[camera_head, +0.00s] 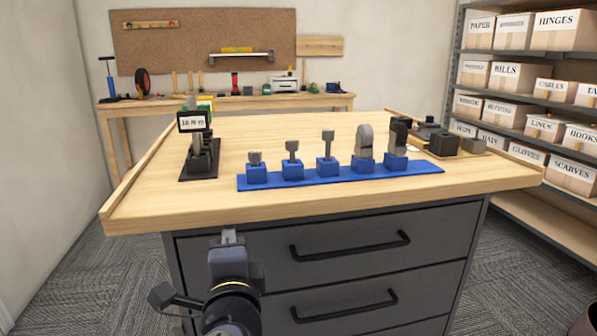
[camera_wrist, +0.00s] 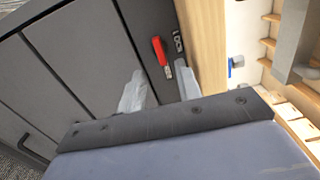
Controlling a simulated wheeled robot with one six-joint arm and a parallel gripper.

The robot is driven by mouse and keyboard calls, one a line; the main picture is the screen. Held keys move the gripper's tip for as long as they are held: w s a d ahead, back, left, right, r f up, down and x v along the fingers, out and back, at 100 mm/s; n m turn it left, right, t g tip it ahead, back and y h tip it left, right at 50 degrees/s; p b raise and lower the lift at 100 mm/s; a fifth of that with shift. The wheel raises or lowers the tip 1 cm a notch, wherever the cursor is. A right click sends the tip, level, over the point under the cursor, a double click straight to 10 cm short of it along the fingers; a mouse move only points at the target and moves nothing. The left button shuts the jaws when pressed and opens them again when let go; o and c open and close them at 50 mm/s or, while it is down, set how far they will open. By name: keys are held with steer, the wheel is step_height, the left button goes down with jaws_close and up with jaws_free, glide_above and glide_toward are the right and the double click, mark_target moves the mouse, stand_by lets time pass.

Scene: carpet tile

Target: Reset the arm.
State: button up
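My gripper (camera_head: 229,237) shows in the camera_head view low in front of the grey drawer cabinet, just below the worktop's front edge. Much of my arm below it shows as dark links. In the camera_wrist view my gripper (camera_wrist: 160,88) has its two pale fingers apart, with nothing held between them. Beyond the fingertips a red handle (camera_wrist: 159,50) sits on the dark cabinet face beside a "LOCK" label (camera_wrist: 178,41). I cannot tell how far the fingers are from it.
The wooden worktop (camera_head: 225,201) carries a blue rack (camera_head: 340,178) with several grey-headed pieces and a black stand with a sign (camera_head: 194,121). Drawer handles (camera_head: 350,246) stick out in front. Shelves of boxes (camera_head: 565,32) stand right; a workbench (camera_head: 225,103) stands behind.

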steer(key=b+x, duration=0.1)
steer(key=x, duration=0.4)
steer(key=shift+w+a, duration=0.1)
steer(key=shift+w, duration=0.1)
steer(key=p+v, duration=0.3)
steer(key=v, duration=0.8)
steer(key=w+a+n+p, duration=0.1)
steer(key=w+a+n, duration=0.1)
steer(key=w+n, duration=0.8)
steer(key=shift+w+a, duration=0.25)
steer(key=shift+w, duration=0.15)
stand_by(0.6)
